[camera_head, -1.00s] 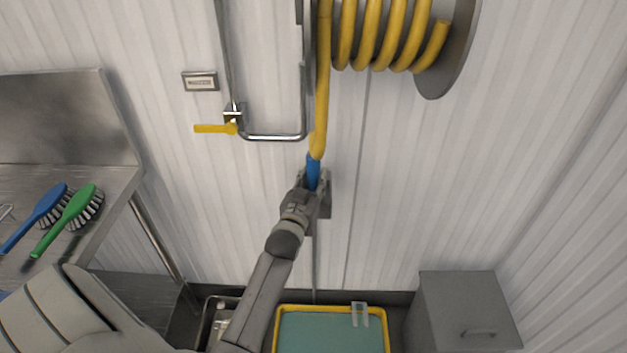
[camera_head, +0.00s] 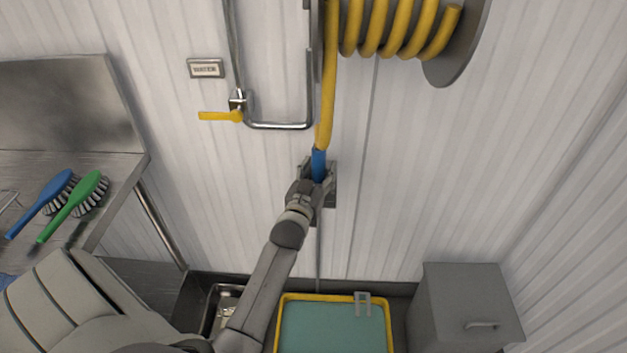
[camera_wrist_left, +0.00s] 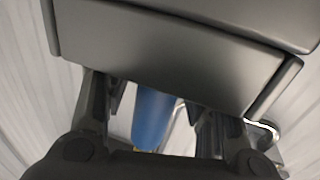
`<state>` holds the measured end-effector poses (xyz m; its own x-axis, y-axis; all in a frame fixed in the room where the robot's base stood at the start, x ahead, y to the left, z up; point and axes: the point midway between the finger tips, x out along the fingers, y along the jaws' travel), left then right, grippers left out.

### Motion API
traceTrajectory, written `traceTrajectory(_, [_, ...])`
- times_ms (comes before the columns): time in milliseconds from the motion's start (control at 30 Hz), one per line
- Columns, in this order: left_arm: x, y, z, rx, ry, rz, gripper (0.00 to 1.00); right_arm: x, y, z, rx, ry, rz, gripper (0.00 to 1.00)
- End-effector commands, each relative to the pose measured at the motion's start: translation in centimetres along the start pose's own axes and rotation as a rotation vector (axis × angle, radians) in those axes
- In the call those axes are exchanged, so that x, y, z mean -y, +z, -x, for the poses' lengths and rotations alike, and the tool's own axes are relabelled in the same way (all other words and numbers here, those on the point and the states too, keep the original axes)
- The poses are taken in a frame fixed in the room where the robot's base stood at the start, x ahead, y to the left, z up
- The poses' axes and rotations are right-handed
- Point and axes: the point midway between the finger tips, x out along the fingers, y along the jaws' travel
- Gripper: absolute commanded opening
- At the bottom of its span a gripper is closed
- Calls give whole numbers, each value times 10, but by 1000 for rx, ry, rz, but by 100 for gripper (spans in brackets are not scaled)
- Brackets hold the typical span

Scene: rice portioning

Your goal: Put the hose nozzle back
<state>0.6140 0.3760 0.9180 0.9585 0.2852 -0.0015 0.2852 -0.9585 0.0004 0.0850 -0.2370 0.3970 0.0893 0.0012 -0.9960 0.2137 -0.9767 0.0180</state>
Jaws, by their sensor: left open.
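The blue hose nozzle (camera_head: 318,163) hangs at the lower end of the yellow hose (camera_head: 326,90), against the wall at a grey holder (camera_head: 330,190). My left gripper (camera_head: 317,180) is at the nozzle and hides its lower part. In the left wrist view the blue nozzle (camera_wrist_left: 152,118) stands between the two open fingers, with a gap on each side. How the nozzle sits in the holder is hidden behind my gripper. My right gripper is in neither view.
The hose reel (camera_head: 455,45) is on the wall above. A pipe with a yellow valve handle (camera_head: 220,116) is to the left. A steel table (camera_head: 120,190) holds a blue brush (camera_head: 42,203) and a green brush (camera_head: 72,207). A yellow-rimmed tub (camera_head: 388,330) and grey box (camera_head: 465,300) stand below.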

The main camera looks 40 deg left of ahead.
Motion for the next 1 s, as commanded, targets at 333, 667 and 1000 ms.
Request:
traceTrajectory(333, [0, -6, 45, 2, 1, 0, 51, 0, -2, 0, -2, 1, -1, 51])
traceTrajectory(667, [0, -8, 100, 0, 1, -1, 51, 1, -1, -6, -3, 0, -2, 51])
traceTrajectory(1000, [0, -9, 120, -2, 0, 0, 51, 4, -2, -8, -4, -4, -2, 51])
